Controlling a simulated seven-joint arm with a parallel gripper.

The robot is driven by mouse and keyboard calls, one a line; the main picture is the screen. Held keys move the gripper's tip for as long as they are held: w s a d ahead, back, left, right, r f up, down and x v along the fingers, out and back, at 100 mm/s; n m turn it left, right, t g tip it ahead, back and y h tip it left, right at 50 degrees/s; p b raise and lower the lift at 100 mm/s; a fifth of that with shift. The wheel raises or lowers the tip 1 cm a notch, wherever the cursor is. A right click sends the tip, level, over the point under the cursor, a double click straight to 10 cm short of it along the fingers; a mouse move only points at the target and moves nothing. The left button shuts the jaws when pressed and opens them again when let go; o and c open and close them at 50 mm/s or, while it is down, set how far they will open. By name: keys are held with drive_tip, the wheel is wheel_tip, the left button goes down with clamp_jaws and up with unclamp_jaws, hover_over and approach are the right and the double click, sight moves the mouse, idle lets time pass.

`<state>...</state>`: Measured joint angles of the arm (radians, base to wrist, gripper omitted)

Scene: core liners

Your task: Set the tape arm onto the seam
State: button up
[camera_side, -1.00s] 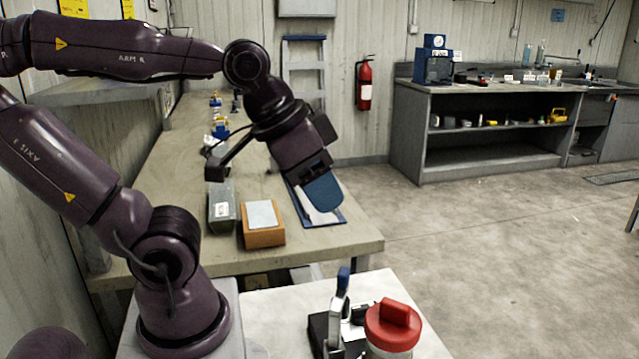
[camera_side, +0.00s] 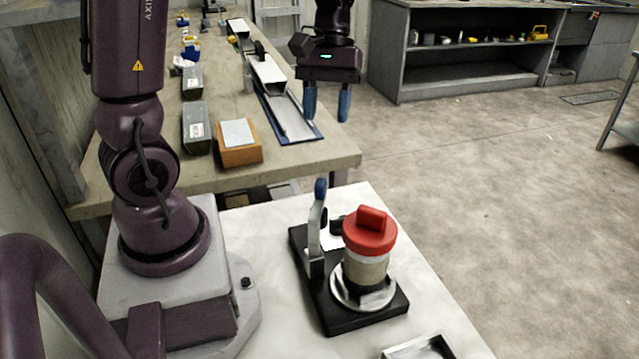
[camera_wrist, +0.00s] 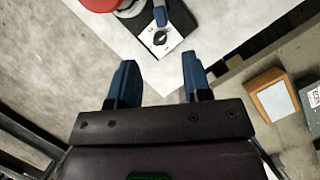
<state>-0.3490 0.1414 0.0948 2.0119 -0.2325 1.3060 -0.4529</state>
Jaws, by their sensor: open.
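The tape arm (camera_side: 315,238) is a grey upright lever with a blue top, standing on a black base (camera_side: 330,322). Right of it, a liner (camera_side: 366,272) with a red cap (camera_side: 370,234) stands upright in a metal ring on that base. The cap's lower edge meets the liner; the tape arm appears apart from it. My gripper (camera_side: 327,104) points down, open and empty, above and behind the fixture in the side view. In the wrist view its blue fingers (camera_wrist: 160,70) are spread, with the tape arm's blue end (camera_wrist: 160,15) and part of the red cap (camera_wrist: 98,4) beyond them.
An orange block (camera_side: 240,154) and grey boxes (camera_side: 197,128) lie on the back bench, beside a long blue-edged tray (camera_side: 290,118). A metal tray (camera_side: 420,347) is cut off at the front table edge.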

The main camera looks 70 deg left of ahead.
sight(320, 185)
drive_tip(key=shift+n, duration=0.3)
drive_tip(key=x, duration=1.2)
drive_tip(key=shift+s+d+f, duration=0.15)
drive_tip(key=shift+s+d, duration=0.25)
drive_tip(key=shift+d, duration=0.1)
clamp_jaws()
